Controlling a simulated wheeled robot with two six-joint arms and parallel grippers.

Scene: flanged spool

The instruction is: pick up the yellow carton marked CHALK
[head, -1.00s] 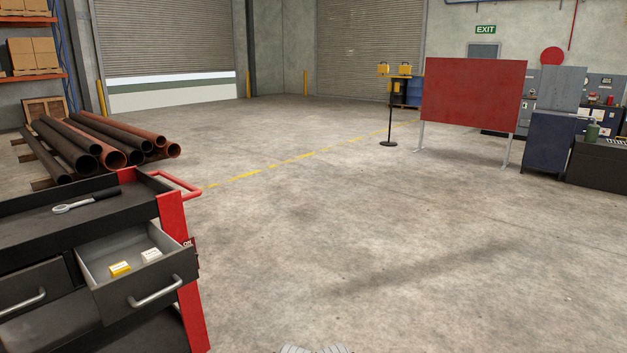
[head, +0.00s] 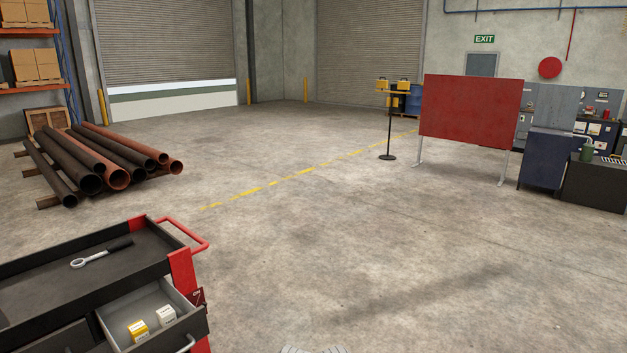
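A small yellow carton (head: 139,330) with a white label face stands in the open drawer (head: 201,323) of a black and red tool cart at the lower left of the head view. Its lettering is too small to read. A similar white carton (head: 166,316) stands just to its right in the drawer, with a small gap or touching; I cannot tell which. The lower front of the drawer reaches the bottom edge of the picture.
The cart top (head: 60,285) holds a wrench-like tool (head: 101,254). A red handle (head: 186,233) sticks out at the cart's right. Pipes (head: 105,160) lie stacked behind it. A red board (head: 470,110) stands farther right. The concrete floor (head: 350,235) between is clear.

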